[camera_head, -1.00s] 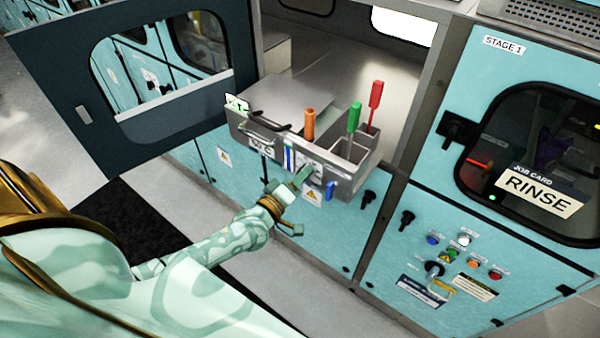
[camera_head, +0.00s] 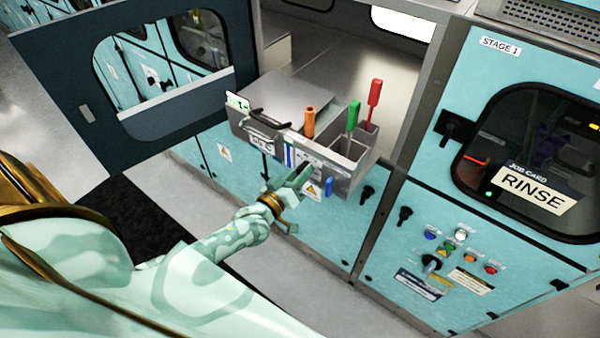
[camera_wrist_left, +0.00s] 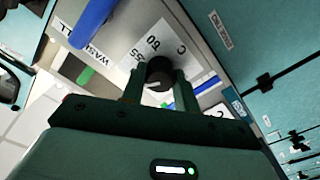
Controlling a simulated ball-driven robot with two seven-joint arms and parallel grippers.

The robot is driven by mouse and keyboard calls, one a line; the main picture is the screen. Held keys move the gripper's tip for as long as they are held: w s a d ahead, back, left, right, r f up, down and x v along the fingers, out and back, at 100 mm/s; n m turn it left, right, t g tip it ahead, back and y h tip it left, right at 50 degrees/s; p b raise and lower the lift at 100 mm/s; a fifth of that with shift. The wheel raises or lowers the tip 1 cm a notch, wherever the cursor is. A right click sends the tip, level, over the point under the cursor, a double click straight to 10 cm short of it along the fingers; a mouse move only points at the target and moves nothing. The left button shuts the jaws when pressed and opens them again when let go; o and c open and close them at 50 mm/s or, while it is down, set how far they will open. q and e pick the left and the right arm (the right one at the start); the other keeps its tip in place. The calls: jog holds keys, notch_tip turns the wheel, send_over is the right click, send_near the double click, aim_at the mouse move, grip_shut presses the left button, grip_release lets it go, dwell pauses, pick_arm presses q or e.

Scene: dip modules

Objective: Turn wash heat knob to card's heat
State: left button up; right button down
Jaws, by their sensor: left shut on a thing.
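The wash heat knob (camera_wrist_left: 160,72) is round and black with a pale mark. It sits on a white dial plate (camera_wrist_left: 160,45) with printed numbers, partly hidden by the knob and fingers. My left gripper (camera_wrist_left: 160,88) has a finger on either side of the knob and is shut on it. In the head view my left gripper (camera_head: 287,180) is at the front of the grey metal unit, where the knob itself is hidden. A small white card with a green mark (camera_head: 238,103) stands at the unit's left end; its text is too small to read. My right gripper is not in view.
A blue handle (camera_head: 329,187) projects near my gripper. Orange (camera_head: 309,122), green (camera_head: 353,115) and red (camera_head: 375,98) handles stand in the unit. An open dark door (camera_head: 80,110) is at left. The right machine carries a RINSE job card (camera_head: 534,190).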

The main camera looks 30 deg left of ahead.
pick_arm(q)
jog(key=shift+f, duration=0.15)
jog(key=o, duration=1)
jog(key=shift+s, duration=0.1)
jog(key=s, duration=0.5)
jog(key=s+a+b, duration=0.1)
jog(key=s, duration=1)
jog(key=shift+s+a+b, duration=0.1)
jog(key=shift+a+b, duration=0.05)
jog(key=shift+b, duration=0.15)
